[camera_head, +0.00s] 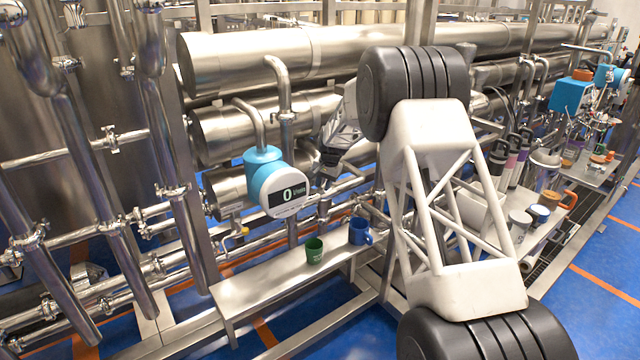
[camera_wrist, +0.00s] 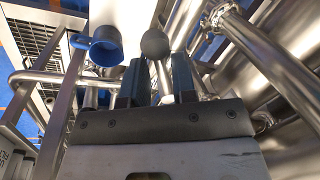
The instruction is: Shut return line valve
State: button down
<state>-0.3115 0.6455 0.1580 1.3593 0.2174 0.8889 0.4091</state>
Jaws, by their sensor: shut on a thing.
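In the head view, my gripper (camera_head: 336,155) is among the pipes, right of the flow meter, partly hidden by my arm. The valve cannot be made out there. The blue flow meter (camera_head: 263,165) has a round white face whose display reads 0.
A steel shelf (camera_head: 245,288) below the pipes holds a green cup (camera_head: 314,250) and a blue mug (camera_head: 360,231); the mug also shows in the wrist view (camera_wrist: 104,47). Pipes crowd close around my gripper. A small yellow-handled valve (camera_head: 241,232) sits lower left of the meter.

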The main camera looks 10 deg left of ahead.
jog(key=shift+w+d+n+g+h, duration=0.1)
jog(key=shift+w+d+n+g, duration=0.25)
jog(key=shift+d+n, duration=1.1)
jog(key=shift+w+d+n+g+h, duration=0.1)
jog(key=shift+w+d+n+g, duration=0.2)
jog(key=shift+n, duration=2.1)
jog(key=shift+w+d+n+g+h, duration=0.1)
jog(key=shift+w+d+n+g, duration=0.25)
jog(key=shift+d+n, duration=1.1)
jog(key=shift+a+n, duration=0.55)
jog(key=shift+n, duration=0.05)
jog(key=c, duration=1.1)
grip_release()
jog(key=shift+c, duration=0.2)
notch_tip(320, 180, up, 8)
jog(key=w+d, duration=0.1)
jog(key=shift+f, duration=0.15)
